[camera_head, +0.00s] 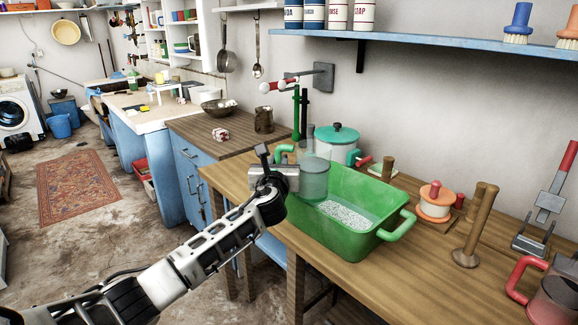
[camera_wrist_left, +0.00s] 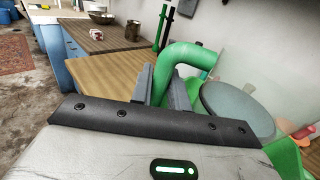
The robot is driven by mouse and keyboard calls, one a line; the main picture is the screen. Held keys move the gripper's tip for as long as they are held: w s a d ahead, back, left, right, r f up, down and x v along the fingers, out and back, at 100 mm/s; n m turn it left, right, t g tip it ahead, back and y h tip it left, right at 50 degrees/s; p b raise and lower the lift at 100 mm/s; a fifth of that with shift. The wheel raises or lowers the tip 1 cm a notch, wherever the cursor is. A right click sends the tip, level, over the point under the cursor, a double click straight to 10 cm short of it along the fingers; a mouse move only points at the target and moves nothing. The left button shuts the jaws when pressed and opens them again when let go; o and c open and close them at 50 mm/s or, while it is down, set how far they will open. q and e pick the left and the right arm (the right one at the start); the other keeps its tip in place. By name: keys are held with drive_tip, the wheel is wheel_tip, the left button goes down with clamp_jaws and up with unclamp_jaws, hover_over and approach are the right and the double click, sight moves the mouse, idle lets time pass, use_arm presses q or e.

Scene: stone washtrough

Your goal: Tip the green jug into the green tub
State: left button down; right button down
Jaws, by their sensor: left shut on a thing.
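The green jug (camera_head: 314,180) has a clear, greenish body and a green handle. It looks upright, over or just inside the left end of the green tub (camera_head: 350,246); I cannot tell its exact height. My left gripper (camera_head: 290,172) is at the jug's left side, shut on its handle. In the left wrist view the green handle (camera_wrist_left: 190,54) runs down between the fingers (camera_wrist_left: 163,86), and the jug's round body (camera_wrist_left: 238,108) is to the right. The tub stands on the wooden table with pale granules (camera_head: 346,213) on its floor. My right gripper is not seen.
A white pot with a teal lid (camera_head: 338,133) stands behind the tub. Right of the tub are an orange spool (camera_head: 436,200), wooden pegs (camera_head: 474,230) and a red-handled jug (camera_head: 550,298). A blue shelf (camera_head: 420,44) crosses above.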

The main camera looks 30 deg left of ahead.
use_arm(q)
drive_tip(key=shift+r, duration=0.15)
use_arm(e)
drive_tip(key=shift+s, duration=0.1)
use_arm(q)
drive_tip(key=shift+r, duration=0.1)
drive_tip(key=shift+r+m+p, duration=0.6)
drive_tip(key=shift+r+p, duration=0.15)
drive_tip(key=shift+p, duration=0.45)
drive_tip(key=shift+a+r+m+p, duration=0.1)
drive_tip(key=shift+r+m+p, duration=0.3)
drive_tip(key=shift+p, duration=0.1)
drive_tip(key=shift+f, duration=0.15)
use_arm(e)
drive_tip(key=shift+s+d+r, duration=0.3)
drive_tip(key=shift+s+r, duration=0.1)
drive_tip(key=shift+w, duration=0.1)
